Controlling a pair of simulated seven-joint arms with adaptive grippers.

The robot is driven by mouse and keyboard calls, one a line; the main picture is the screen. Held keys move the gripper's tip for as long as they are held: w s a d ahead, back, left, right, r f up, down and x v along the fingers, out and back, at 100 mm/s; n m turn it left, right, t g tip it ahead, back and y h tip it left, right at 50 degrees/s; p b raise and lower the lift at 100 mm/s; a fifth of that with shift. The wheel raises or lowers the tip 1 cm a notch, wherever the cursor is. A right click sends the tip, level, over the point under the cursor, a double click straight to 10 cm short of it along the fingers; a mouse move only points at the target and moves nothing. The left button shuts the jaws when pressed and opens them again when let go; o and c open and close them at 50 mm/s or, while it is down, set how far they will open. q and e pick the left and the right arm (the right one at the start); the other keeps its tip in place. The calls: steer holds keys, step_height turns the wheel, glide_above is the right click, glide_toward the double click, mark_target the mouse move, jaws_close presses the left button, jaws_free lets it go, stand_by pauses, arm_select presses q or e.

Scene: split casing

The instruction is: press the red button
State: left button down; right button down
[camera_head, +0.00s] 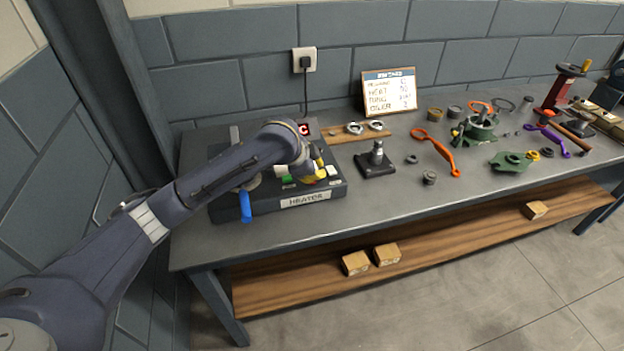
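The dark heater box (265,205), labelled HEATER, stands on the left end of the workbench. A green button (289,179) and a pale block (333,171) show on its top. A small red display (304,129) with a white C stands at its back. I cannot clearly make out a red button; my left arm covers part of the box top. My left gripper (316,174) points down over the right part of the box, close to its top, with yellow showing at it. Its fingers are too small to tell open from shut. My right gripper is not in view.
A blue handle (245,206) hangs at the box's front left. A black stand (376,160) with a metal post is to the right. An orange wrench-like tool (438,146) and green casing parts (511,161) lie further right. The front bench strip is clear.

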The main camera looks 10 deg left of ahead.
arm_select(q)
steer(key=shift+r, duration=0.7)
steer(key=shift+r, duration=2.5)
